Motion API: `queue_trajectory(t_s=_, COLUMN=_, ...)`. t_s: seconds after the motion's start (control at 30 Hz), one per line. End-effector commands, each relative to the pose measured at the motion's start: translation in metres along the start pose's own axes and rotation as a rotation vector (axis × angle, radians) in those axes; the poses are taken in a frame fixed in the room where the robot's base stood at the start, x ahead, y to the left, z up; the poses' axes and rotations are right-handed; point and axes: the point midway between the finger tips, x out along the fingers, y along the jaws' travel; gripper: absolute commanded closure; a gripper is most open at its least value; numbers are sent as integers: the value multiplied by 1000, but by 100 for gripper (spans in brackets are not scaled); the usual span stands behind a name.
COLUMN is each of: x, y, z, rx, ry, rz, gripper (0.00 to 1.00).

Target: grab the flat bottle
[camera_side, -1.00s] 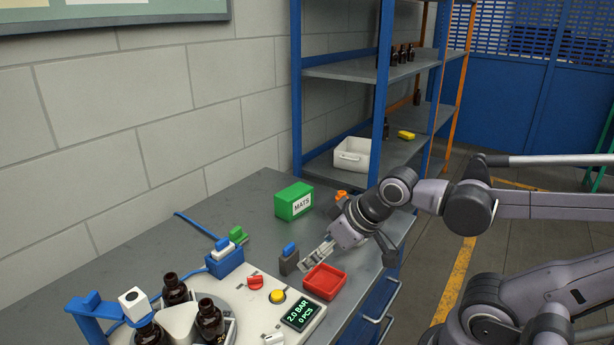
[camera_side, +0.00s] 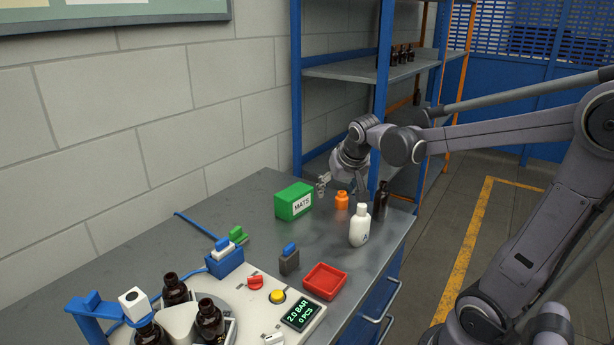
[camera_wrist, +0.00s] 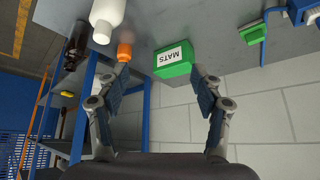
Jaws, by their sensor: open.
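A white bottle (camera_side: 360,228) with a white cap stands upright near the right edge of the bench. A dark bottle (camera_side: 380,203) stands upright behind it, partly covered. I cannot tell for sure which is the flat one; the white one looks broad. In the wrist view the white bottle (camera_wrist: 106,20) and the dark bottle (camera_wrist: 76,42) are at upper left. My gripper (camera_side: 320,187) is open and empty, above the bench near the green box. In the wrist view its fingers (camera_wrist: 160,72) are spread wide, with both bottles outside them to the left.
A small orange bottle (camera_side: 341,201) stands between the white bottle and the green MATS box (camera_side: 290,205). A red tray (camera_side: 324,281) and a grey block with a blue top (camera_side: 289,262) stand in front. A blue shelf post (camera_side: 381,100) rises behind.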

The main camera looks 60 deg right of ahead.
Motion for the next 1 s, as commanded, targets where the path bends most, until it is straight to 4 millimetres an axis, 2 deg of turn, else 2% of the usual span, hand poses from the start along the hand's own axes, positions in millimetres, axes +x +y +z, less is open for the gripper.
queue_trajectory(t_s=0.03, x=12, y=19, z=-16, rx=64, ry=-2, rz=43, gripper=34)
queue_trajectory(t_s=0.2, x=51, y=83, z=-54, rx=265, ry=-3, rz=173, gripper=34)
queue_trajectory(t_s=0.4, x=90, y=157, z=-77, rx=462, ry=3, rz=302, gripper=34)
queue_trajectory(t_s=0.5, x=101, y=182, z=-80, rx=525, ry=5, rz=342, gripper=34)
queue_trajectory(t_s=0.63, x=109, y=198, z=-81, rx=563, ry=8, rz=367, gripper=34)
queue_trajectory(t_s=1.0, x=151, y=215, z=-78, rx=567, ry=9, rz=370, gripper=34)
